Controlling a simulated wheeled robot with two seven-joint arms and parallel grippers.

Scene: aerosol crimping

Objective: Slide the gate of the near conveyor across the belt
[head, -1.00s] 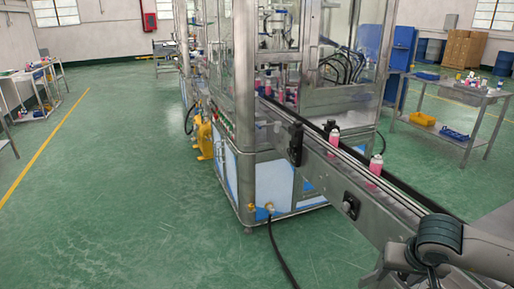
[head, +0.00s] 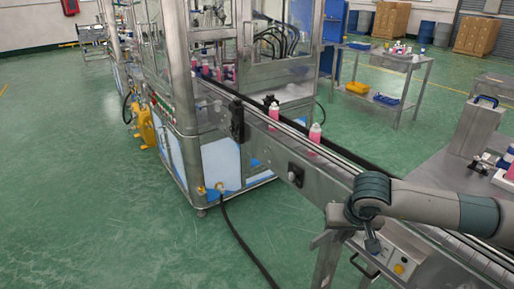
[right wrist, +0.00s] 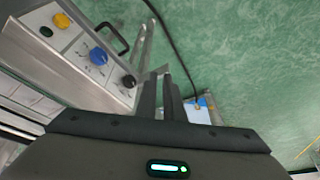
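The near conveyor (head: 335,172) runs from the glazed machine toward the lower right in the head view. Two pink bottles with white tops, the farther one (head: 273,113) and the nearer one (head: 315,136), stand upright on its belt. A black block with a knob (head: 296,174) and a tall black fitting (head: 236,120) are on its near side; I cannot tell which part is the gate. My right gripper (head: 373,246) points down beside the conveyor's near side. My left gripper is out of view.
A control box (head: 398,262) with a yellow button is below the conveyor, close to my right gripper. The glazed machine (head: 178,90) stands at the far end. A black cable (head: 235,232) lies on the floor. Green floor at left is clear.

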